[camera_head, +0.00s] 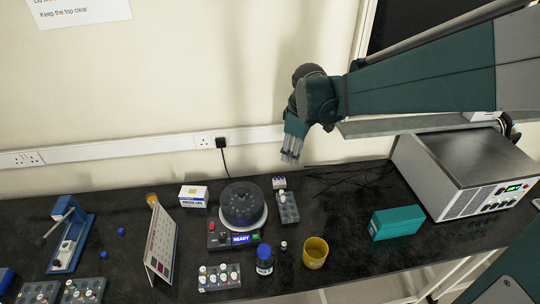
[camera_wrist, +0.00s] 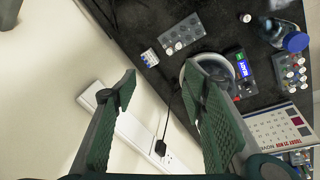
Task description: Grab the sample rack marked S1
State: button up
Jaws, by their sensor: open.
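Several grey sample racks lie on the black bench; no S1 mark is readable on any. One rack (camera_head: 220,277) with white-capped vials lies at the front middle; it also shows at the right of the wrist view (camera_wrist: 290,72). Another rack (camera_head: 288,208), holding few vials, is right of the round device, and shows at the top of the wrist view (camera_wrist: 182,36). Two more racks (camera_head: 84,291) (camera_head: 38,293) lie at the front left, partly cut off. My gripper (camera_head: 291,157) is open and empty, high above the bench's back edge; its fingers (camera_wrist: 160,78) are spread.
A round device (camera_head: 242,205) reading READY stands mid-bench, with a blue-capped bottle (camera_head: 264,260), yellow cup (camera_head: 315,252) and standing calendar (camera_head: 161,245) around it. A teal box (camera_head: 397,222) and metal instrument (camera_head: 470,170) are right. A cable (camera_head: 226,160) hangs from the wall socket.

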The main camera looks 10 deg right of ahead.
jog(key=w+a+f+n+g+b, duration=0.1)
jog(key=w+f+n+b, duration=0.15)
jog(key=w+f, duration=0.6)
jog(key=n+g, duration=0.2)
jog(key=n, duration=0.2)
send_over(279, 181)
jog(key=f, duration=1.2)
jog(key=shift+d+f+b, duration=0.15)
jog(key=shift+d+b, duration=0.05)
jog(key=shift+b, duration=0.15)
jog(key=shift+w+f, duration=0.1)
jog(key=shift+f, duration=0.3)
jog(key=shift+f, duration=0.1)
jog(key=shift+f, duration=1.15)
jog(key=shift+f, duration=0.15)
jog(key=shift+a+f+b, duration=0.15)
jog(key=shift+f+b, duration=0.45)
jog(key=shift+f, duration=1.9)
